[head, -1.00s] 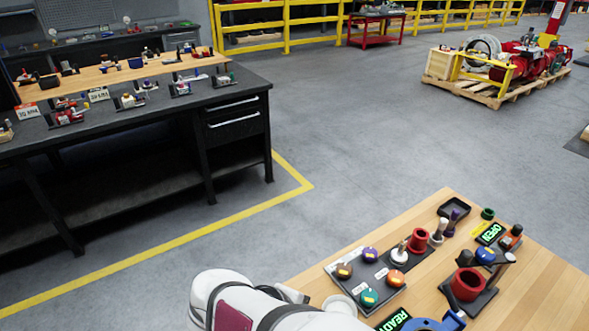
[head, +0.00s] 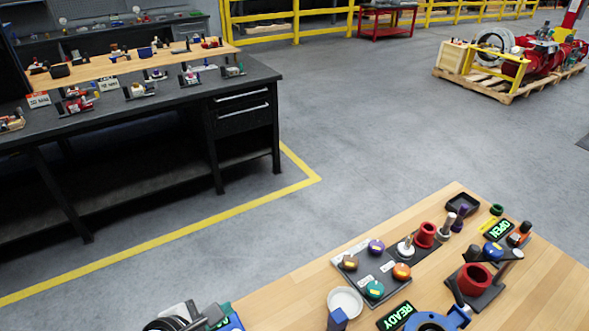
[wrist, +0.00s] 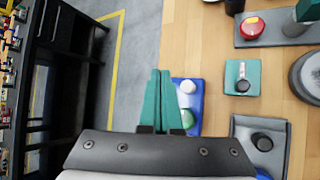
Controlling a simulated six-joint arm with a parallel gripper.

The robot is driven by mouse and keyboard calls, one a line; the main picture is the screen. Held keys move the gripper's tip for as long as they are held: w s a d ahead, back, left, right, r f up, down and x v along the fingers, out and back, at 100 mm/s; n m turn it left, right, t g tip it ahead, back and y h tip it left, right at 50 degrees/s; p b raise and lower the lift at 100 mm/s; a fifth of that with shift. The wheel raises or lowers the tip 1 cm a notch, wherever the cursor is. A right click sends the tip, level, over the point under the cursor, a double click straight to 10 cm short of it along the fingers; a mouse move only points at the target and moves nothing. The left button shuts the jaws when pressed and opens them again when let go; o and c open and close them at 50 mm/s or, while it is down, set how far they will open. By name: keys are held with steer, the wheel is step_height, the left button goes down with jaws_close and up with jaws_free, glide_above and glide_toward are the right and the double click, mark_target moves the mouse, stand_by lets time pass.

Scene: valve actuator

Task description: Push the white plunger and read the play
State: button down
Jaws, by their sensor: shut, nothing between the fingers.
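In the wrist view a blue plate (wrist: 190,127) lies at the left edge of the wooden table and carries a white round plunger (wrist: 187,87) and a green round button (wrist: 187,118). My gripper (wrist: 160,72) has teal fingers pressed together with nothing between them. In the picture they lie just left of the white plunger; their height above it and any contact cannot be told. The fingers partly cover the plate's left side. In the head view my gripper is cut off at the bottom edge, and the plunger cannot be made out there.
A teal plate with a black knob (wrist: 243,85), a grey plate with a black knob (wrist: 262,141) and a red button (wrist: 252,27) stand to the right. The head view shows a green READY display (head: 395,317), an OPEN display (head: 499,230) and a knob panel (head: 372,266).

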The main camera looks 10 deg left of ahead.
mark_target(238, 330)
steer(key=shift+f, duration=3.95)
steer(key=shift+f, duration=0.4)
steer(key=shift+f, duration=0.55)
steer(key=shift+r, duration=1)
steer(key=shift+r, duration=2.5)
